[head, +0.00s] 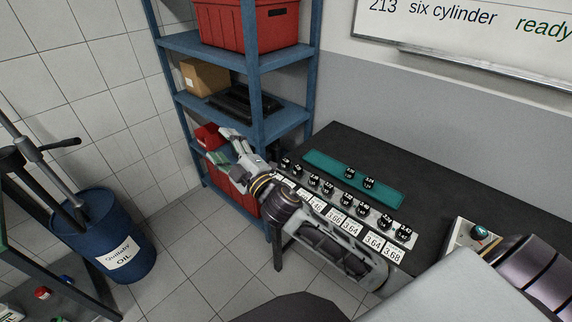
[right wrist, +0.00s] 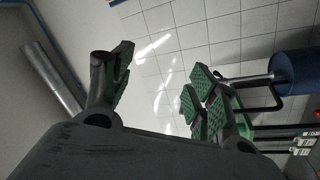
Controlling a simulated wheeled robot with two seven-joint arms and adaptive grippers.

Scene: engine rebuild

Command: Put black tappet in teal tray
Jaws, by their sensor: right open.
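The teal tray (head: 322,165) lies flat on the dark bench top (head: 440,185). Two black tappets (head: 349,173) (head: 369,183) with small labels are on it. Several more black tappets (head: 347,201) stand in a row along the bench's front edge, behind white number cards (head: 334,217). My right gripper (head: 220,146) is open and empty, off the bench's left end and in front of the blue shelf. The right wrist view shows its spread green-padded fingers (right wrist: 155,90) with nothing between them. My left gripper is not in view.
The blue shelf rack (head: 280,120) with red bins (head: 250,22) stands left of the bench, close behind my right gripper. A blue oil drum (head: 118,230) stands on the floor at left. A pale box with a teal knob (head: 480,232) is at the bench's right. The bench behind the tray is clear.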

